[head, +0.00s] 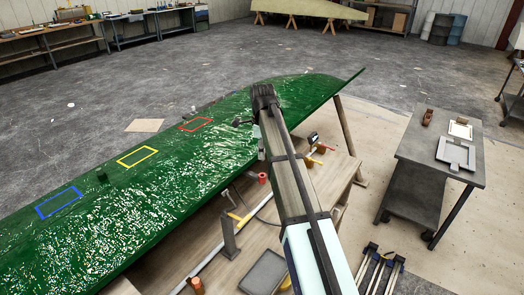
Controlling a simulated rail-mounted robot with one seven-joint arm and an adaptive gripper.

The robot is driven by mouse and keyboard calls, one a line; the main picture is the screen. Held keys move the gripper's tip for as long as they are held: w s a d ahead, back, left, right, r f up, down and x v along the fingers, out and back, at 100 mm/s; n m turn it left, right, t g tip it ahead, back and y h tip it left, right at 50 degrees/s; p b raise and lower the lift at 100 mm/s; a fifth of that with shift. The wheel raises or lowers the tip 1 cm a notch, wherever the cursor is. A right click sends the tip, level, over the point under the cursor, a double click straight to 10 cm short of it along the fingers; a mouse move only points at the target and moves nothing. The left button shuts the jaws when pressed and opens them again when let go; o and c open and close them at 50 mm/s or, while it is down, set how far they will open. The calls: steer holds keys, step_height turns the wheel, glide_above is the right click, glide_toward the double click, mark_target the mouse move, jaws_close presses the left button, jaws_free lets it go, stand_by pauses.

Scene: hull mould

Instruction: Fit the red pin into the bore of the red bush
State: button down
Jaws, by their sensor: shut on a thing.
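A small red cylindrical piece (262,177) stands on the wooden bench, just left of my arm. It may be the red bush, but its bore is too small to make out. I cannot make out the red pin. My arm reaches from the bottom middle up over the bench to a dark joint above the edge of the green hull mould (130,205). I cannot pick out my gripper or its fingers; they seem hidden behind my arm, so what they hold does not show.
The mould carries blue (59,202), yellow (138,157) and red (196,124) outlines. A yellow clamp-like piece (240,218), a grey tray (264,272) and small tools lie near my arm. A grey table (440,145) stands right. Open floor lies behind.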

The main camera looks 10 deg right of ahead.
steer(key=shift+f+b, duration=1)
steer(key=shift+f, duration=1.9)
steer(key=shift+f, duration=2.05)
stand_by(0.3)
steer(key=c, duration=0.8)
jaws_free()
step_height(320, 180, up, 12)
